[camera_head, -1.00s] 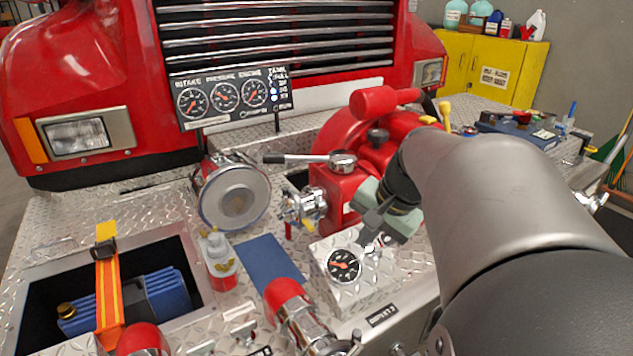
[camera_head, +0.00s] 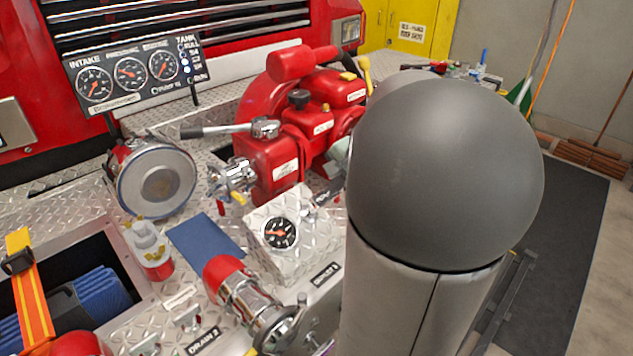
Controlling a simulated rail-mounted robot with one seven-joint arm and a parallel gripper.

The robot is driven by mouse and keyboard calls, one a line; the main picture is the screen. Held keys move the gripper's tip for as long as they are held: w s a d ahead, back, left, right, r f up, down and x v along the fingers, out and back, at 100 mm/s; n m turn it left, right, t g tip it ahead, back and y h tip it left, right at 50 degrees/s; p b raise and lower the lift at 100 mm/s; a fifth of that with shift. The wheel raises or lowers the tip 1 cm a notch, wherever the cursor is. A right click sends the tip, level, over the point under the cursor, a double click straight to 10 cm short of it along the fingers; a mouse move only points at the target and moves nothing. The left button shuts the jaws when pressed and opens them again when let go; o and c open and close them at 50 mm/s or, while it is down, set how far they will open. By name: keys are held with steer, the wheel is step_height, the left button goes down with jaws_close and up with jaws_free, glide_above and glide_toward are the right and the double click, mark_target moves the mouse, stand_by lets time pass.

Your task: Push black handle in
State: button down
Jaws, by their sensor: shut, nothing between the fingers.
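Black parts that could be the handle are a black knob (camera_head: 299,98) on top of the pump and a silver lever with a dark grip (camera_head: 205,131) pointing left. I cannot tell which one is meant. My arm covers the area right of the pump.
A gauge panel (camera_head: 132,75) stands behind the deck. A round gauge (camera_head: 279,233) sits on a diamond-plate box in front of the pump. A capped intake (camera_head: 155,183) and a red-capped outlet (camera_head: 240,290) are at the left and front. A dark mat (camera_head: 565,230) lies on the floor at right.

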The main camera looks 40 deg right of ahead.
mark_target(325, 199)
steer(key=shift+x, duration=1.25)
steer(key=b+x, duration=0.4)
steer(key=x, duration=0.2)
steer(key=shift+f, duration=0.25)
steer(key=shift+a, duration=0.15)
steer(key=p+v, duration=0.2)
steer(key=v, duration=1.2)
steer(key=shift+r, duration=0.3)
